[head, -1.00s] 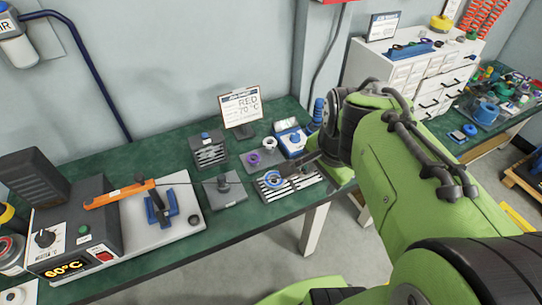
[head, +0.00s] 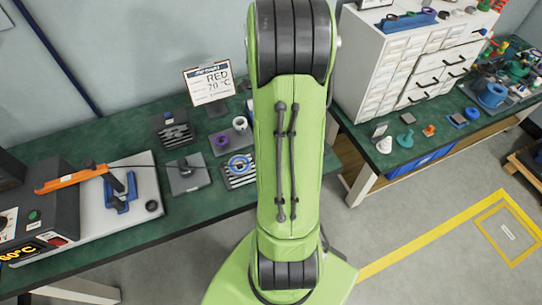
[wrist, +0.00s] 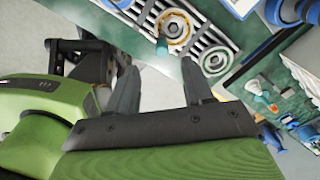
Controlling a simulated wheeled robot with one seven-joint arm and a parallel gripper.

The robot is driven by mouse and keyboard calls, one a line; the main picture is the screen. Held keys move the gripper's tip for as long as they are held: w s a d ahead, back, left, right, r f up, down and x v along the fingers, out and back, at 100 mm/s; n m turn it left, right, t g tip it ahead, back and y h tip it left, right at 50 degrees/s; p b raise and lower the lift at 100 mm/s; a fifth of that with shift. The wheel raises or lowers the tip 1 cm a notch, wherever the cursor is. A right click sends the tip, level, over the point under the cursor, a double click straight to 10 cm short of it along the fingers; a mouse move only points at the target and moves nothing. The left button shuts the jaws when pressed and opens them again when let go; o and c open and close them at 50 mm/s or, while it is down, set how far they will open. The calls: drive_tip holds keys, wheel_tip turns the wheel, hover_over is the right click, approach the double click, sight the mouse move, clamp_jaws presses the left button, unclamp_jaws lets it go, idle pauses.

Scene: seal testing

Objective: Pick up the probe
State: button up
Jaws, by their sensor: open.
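The probe (head: 72,180) is the orange stick at the left of the head view. It lies tilted across a blue stand (head: 120,194) on the pale plate beside the heater box, with a thin dark cable running right from its end. My gripper (wrist: 160,88) shows in the wrist view with its two grey fingers apart and nothing between them. In the head view my green arm hides it. The probe does not show in the wrist view, and the gripper is well away from it.
The heater box (head: 38,215) reads 60°C. A white drawer cabinet (head: 408,65) is at right.

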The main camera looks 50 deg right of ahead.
drive_tip(key=f+b, duration=0.1)
drive_tip(key=f, duration=0.4)
drive_tip(key=f+b, duration=0.1)
drive_tip(key=f, duration=0.4)
drive_tip(key=shift+d+f, duration=0.2)
drive_tip(key=shift+f, duration=0.15)
drive_tip(key=shift+r, duration=0.1)
drive_tip(key=shift+c, duration=0.3)
clamp_jaws()
